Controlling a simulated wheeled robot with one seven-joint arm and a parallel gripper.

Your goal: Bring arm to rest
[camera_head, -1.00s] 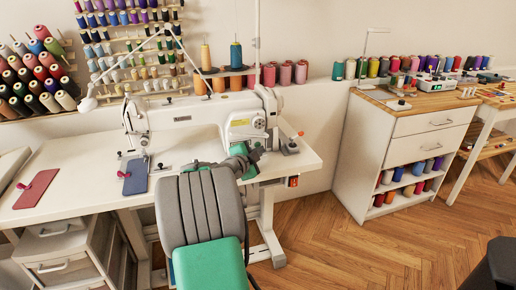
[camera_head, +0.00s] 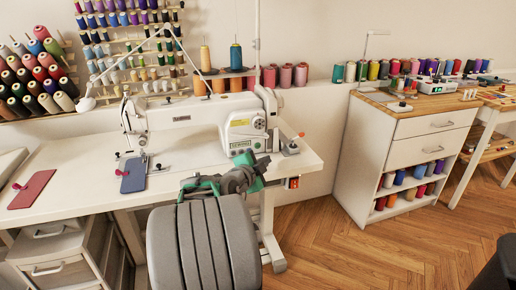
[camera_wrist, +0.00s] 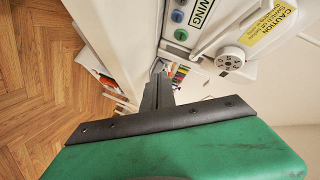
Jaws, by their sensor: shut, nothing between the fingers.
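My arm, grey and green, rises from the bottom middle of the head view in front of the white sewing table. Its end with my gripper (camera_head: 262,166) is at the table's right front edge, in front of the sewing machine (camera_head: 190,120), and points right. In the wrist view the dark fingers of my gripper (camera_wrist: 157,92) stand together beyond the green housing, with nothing between them. The sewing machine's panel and dial (camera_wrist: 230,60) show close by at the upper right there.
The white sewing table (camera_head: 85,165) carries a red pad (camera_head: 33,190) and a blue pad (camera_head: 134,176). A white cabinet (camera_head: 425,125) with thread spools stands at right. Wooden floor (camera_head: 330,235) between table and cabinet is clear.

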